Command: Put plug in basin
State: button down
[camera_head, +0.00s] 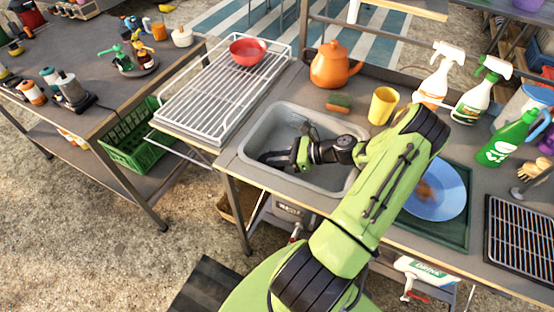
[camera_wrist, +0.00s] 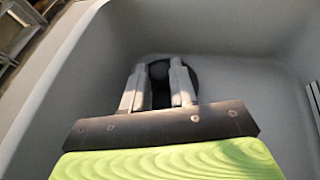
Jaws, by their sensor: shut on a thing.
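The grey basin (camera_head: 272,122) is set into the counter in the middle of the head view. Its walls and floor (camera_wrist: 245,75) fill most of the wrist view. My gripper (camera_head: 268,159) reaches down inside the basin, towards its left side. In the wrist view my gripper (camera_wrist: 159,75) has its two grey fingers on either side of a dark round plug (camera_wrist: 160,70) and is shut on it. The fingers hide part of the plug. I cannot tell whether it touches the basin floor.
A wire drying rack (camera_head: 205,95) with a red bowl (camera_head: 248,52) stands left of the basin. Behind it are an orange teapot (camera_head: 334,66), a sponge (camera_head: 339,102) and a yellow cup (camera_head: 382,106). A blue plate (camera_head: 440,195) and spray bottles (camera_head: 480,92) are to the right.

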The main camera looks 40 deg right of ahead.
jog(key=shift+f, duration=0.1)
jog(key=c, duration=0.9)
grip_release()
